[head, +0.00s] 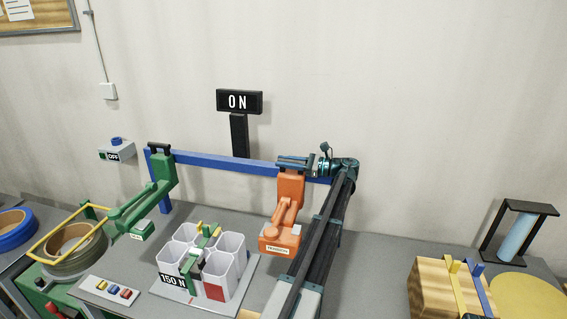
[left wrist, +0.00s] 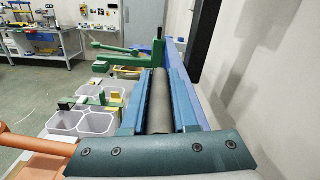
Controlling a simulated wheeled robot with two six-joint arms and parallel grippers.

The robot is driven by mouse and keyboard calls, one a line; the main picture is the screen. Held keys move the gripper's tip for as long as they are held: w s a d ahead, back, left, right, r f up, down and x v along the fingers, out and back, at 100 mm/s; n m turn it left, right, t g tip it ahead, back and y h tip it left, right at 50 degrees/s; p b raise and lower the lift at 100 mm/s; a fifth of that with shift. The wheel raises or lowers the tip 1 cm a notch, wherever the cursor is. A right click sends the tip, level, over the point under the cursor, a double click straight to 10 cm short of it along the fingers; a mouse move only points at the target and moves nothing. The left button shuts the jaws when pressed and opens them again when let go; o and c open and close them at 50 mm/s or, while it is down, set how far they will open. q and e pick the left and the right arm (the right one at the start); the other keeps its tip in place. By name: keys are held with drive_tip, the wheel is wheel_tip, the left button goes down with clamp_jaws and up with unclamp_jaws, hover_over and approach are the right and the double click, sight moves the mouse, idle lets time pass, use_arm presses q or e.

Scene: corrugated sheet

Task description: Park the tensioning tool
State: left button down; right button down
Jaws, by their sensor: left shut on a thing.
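The orange tool (head: 283,215), whose label looks like "TENSION", is upright at the right end of the blue rail (head: 225,163). My left gripper (head: 294,162) is shut on the dark handle at its top. In the left wrist view the grey handle (left wrist: 160,100) lies between the teal fingers, and part of the orange tool (left wrist: 35,143) shows at the lower left. I cannot tell whether the orange tool touches the rail. My right gripper is not in view.
A green tool (head: 150,192) is at the rail's left end. A strapped wooden block (head: 432,285) is at right.

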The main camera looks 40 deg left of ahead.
use_arm(q)
drive_tip(key=shift+w+d, duration=0.1)
drive_tip(key=shift+d, duration=0.1)
drive_tip(key=c, duration=0.7)
unclamp_jaws()
drive_tip(key=shift+w+d, duration=0.15)
drive_tip(key=shift+d, duration=0.05)
drive_tip(key=shift+a, duration=0.1)
drive_tip(key=v, duration=1.3)
drive_tip(key=shift+d, duration=0.3)
